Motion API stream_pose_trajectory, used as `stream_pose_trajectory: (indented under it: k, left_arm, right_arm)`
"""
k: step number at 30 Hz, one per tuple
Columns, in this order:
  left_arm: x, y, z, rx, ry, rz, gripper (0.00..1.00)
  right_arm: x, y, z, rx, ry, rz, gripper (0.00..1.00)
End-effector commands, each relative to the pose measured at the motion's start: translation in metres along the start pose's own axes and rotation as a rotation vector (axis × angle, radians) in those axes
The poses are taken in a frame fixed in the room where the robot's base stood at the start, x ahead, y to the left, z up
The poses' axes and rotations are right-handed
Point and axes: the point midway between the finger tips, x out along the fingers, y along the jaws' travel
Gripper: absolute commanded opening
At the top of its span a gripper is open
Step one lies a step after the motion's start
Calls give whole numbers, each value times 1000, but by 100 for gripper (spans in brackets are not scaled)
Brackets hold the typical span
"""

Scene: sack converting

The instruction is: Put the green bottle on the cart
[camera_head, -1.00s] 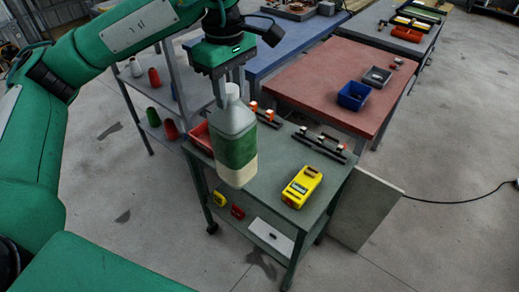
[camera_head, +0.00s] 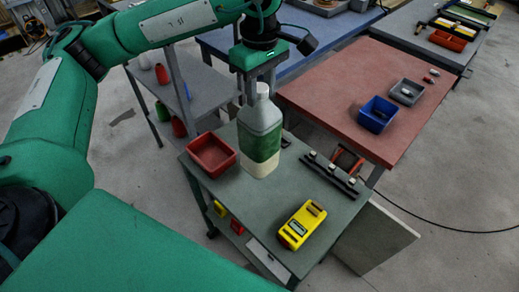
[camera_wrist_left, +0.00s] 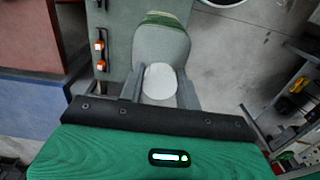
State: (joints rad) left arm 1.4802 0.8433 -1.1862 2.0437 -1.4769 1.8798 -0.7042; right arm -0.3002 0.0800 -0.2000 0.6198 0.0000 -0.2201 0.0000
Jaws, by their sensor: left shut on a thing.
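The bottle (camera_head: 260,122) is grey and translucent with a green band and a pale lower part. My left gripper (camera_head: 259,84) is shut on its neck from above and holds it upright. The bottle is over the back part of the cart's grey-green top (camera_head: 235,190), beside a red bin. Its base looks at or just above the top; I cannot tell if it touches. In the left wrist view the bottle (camera_wrist_left: 161,45) and its white cap (camera_wrist_left: 160,82) show between the fingers (camera_wrist_left: 160,92). My right gripper is not in view.
On the cart top are the red bin (camera_head: 211,155), a yellow device (camera_head: 302,225) and a black rail (camera_head: 331,176). A red-topped table (camera_head: 335,95) with a blue bin (camera_head: 377,114) stands behind right. Shelves (camera_head: 190,95) stand behind left.

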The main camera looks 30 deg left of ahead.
Motion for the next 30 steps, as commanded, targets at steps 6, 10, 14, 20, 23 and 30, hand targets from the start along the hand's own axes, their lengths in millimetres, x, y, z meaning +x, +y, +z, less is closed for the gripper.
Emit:
stream_pose_trajectory:
  k: [6, 10, 14, 20, 23, 30]
  left_arm:
    - [50, -1, 0, -1, -1, -4, 0]
    - [80, -1, -1, -2, 0, -3, 0]
    - [103, -1, 0, -1, -1, -1, 0]
    - [117, 0, 0, -2, 0, 2, 0]
    - [124, 0, 0, -2, 0, 1, 0]
    - [155, 0, 0, -1, -1, 1, 0]
  right_arm:
    - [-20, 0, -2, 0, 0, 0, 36]
    - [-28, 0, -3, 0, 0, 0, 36]
    - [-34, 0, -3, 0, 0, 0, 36]
    - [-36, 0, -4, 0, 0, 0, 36]
    - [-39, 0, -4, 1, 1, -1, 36]
    - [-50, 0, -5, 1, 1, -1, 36]
